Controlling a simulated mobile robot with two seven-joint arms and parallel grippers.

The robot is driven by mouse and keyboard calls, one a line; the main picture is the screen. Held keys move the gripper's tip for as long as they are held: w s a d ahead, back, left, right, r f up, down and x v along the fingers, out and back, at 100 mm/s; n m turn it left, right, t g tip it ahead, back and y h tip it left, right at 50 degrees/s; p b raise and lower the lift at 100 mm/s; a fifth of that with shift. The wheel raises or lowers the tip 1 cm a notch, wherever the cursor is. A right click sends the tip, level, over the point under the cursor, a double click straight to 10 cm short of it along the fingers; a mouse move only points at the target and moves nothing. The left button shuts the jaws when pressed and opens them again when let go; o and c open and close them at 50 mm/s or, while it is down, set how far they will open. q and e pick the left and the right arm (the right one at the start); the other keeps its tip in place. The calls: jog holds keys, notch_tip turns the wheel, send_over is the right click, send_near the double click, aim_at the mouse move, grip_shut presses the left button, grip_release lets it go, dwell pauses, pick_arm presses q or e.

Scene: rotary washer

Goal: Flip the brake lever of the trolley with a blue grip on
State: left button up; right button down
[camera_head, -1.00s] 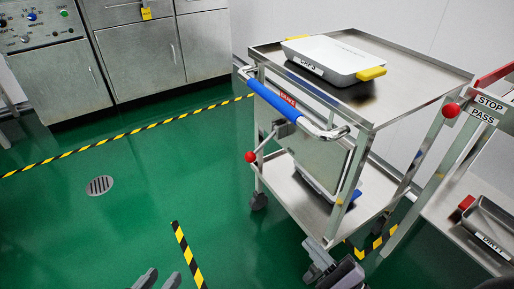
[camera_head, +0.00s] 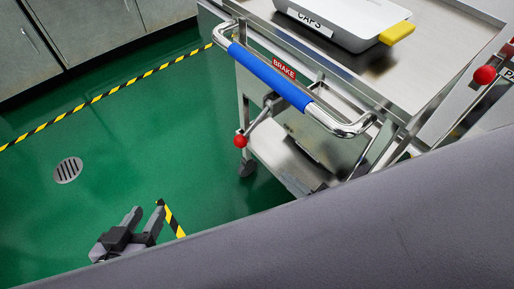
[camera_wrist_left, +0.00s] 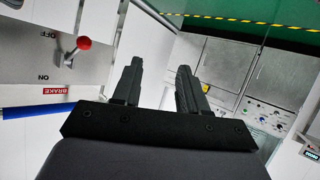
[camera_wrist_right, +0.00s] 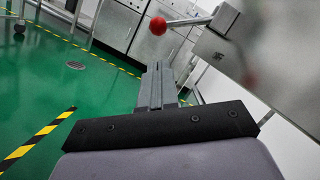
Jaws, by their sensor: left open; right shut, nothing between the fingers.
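The trolley's blue grip (camera_head: 268,77) is on a chrome handle in the head view. Below it, the brake lever (camera_head: 260,119) ends in a red ball (camera_head: 241,141), pointing down-left. In the left wrist view the panel appears upside down; the red ball (camera_wrist_left: 84,43) lies nearer the OFF mark than the ON mark, and the blue grip (camera_wrist_left: 35,111) is at left. My left gripper (camera_head: 148,214) is open and empty, apart from the lever. My right gripper (camera_wrist_right: 158,70) is shut and empty, with the red ball (camera_wrist_right: 158,26) beyond its tips; the head view hides it.
A white CAPS case (camera_head: 340,22) with a yellow handle sits on the trolley top. Another red ball (camera_head: 485,75) is at far right. My grey arm covers the head view's lower right. Green floor with striped tape (camera_head: 80,102) and a drain (camera_head: 68,170) is open at left.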

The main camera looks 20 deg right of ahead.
jog(key=b, duration=0.1)
send_near(250, 130)
jog(key=w+a+f, duration=0.3)
jog(key=w+a, duration=0.1)
pick_arm(q)
jog(key=shift+w+d+h, duration=0.3)
jog(key=shift+w+d, duration=0.05)
jog(key=shift+d, duration=0.15)
pick_arm(e)
jog(key=shift+w+a+r, duration=0.1)
jog(key=shift+w, duration=0.3)
pick_arm(q)
jog(key=shift+s+f, duration=0.1)
jog(key=shift+s, duration=0.05)
pick_arm(e)
jog(key=shift+a, duration=0.1)
